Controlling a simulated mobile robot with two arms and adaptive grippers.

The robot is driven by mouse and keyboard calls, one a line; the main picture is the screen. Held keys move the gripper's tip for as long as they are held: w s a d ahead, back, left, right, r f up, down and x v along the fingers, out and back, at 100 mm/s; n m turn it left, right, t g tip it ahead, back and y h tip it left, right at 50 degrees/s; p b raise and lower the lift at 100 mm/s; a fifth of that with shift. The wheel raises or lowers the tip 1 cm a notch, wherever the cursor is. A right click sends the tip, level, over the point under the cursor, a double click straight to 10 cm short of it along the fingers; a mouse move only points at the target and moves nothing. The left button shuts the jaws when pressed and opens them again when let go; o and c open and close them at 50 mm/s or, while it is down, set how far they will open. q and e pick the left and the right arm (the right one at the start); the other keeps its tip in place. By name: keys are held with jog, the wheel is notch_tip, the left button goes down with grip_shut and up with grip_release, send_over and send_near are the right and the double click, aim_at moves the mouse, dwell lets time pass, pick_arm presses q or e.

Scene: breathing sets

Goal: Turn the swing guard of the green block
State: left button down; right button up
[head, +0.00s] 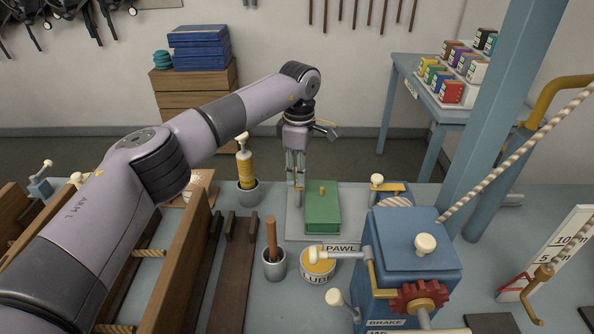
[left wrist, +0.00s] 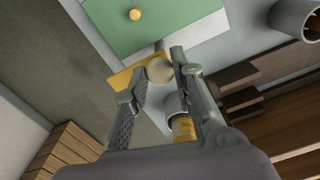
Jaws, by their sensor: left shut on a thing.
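The green block (head: 322,205) lies on a pale plate (head: 297,228) in the middle of the bench, with a small brass knob (head: 321,188) on top. The block also shows in the left wrist view (left wrist: 165,30). Its swing guard (left wrist: 123,79) is a yellow strip along the block's edge, with a round pale knob (left wrist: 159,70) on it. My left gripper (head: 298,203) points down at the block's left side. In the left wrist view its fingers (left wrist: 160,75) are closed around the guard's knob. The fingers hide most of the guard in the head view. My right gripper is not in view.
A blue winch box (head: 415,240) with a red gear (head: 418,297) stands to the right. A yellow lube tin (head: 318,265) and a pot with a wooden handle (head: 273,262) are in front. A yellow tube (head: 245,168) stands in a pot at the left.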

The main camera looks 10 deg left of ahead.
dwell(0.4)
pick_arm(q)
jog(key=c, duration=1.3)
grip_release()
jog(key=shift+c, duration=0.2)
notch_tip(320, 180, up, 12)
